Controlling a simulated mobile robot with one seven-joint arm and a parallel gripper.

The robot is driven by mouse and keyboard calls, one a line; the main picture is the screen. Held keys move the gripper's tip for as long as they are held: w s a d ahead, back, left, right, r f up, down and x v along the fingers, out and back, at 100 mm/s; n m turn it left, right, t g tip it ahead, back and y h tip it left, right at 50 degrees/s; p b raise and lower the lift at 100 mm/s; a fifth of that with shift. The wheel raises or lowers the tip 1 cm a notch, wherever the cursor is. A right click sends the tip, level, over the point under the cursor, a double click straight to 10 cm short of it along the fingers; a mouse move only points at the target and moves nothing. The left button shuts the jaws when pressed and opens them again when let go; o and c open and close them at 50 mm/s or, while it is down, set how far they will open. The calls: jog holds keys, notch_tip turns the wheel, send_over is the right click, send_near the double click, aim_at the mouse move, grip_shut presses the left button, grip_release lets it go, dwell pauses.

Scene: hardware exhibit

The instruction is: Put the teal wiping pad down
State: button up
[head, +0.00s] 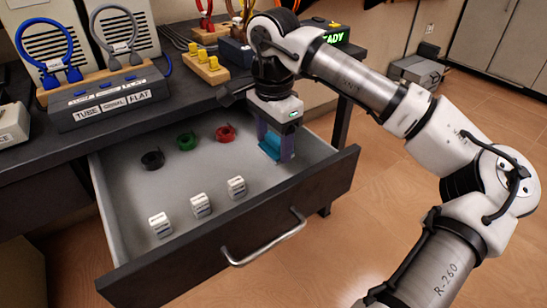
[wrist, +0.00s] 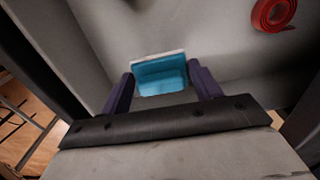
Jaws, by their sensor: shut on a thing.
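The teal wiping pad (head: 270,147) is between the fingers of my gripper (head: 275,146), inside the right part of the open drawer (head: 115,187). In the wrist view the pad (wrist: 161,76), teal with a pale strip along its far edge, sits between the two dark purple fingers of my gripper (wrist: 161,88). My gripper is shut on it. The pad is low in the drawer; I cannot tell whether it touches the drawer floor.
Black (head: 152,159), green (head: 187,141) and red (head: 226,133) coils lie at the drawer's back. Three white blocks, at the left (head: 160,224), middle (head: 201,205) and right (head: 236,187), stand nearer the front. Drawer floor between the rows is bare. The desk (head: 130,113) overhangs behind.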

aim_at(273, 148)
jog(key=shift+f+b, duration=0.4)
jog(key=shift+f, duration=1.65)
jog(key=shift+f, duration=0.2)
jog(key=o, duration=0.9)
jog(key=shift+r, duration=0.15)
notch_tip(273, 148, up, 12)
jog(key=p, duration=0.2)
jog(key=shift+r+p, duration=0.1)
jog(key=shift+p, duration=0.25)
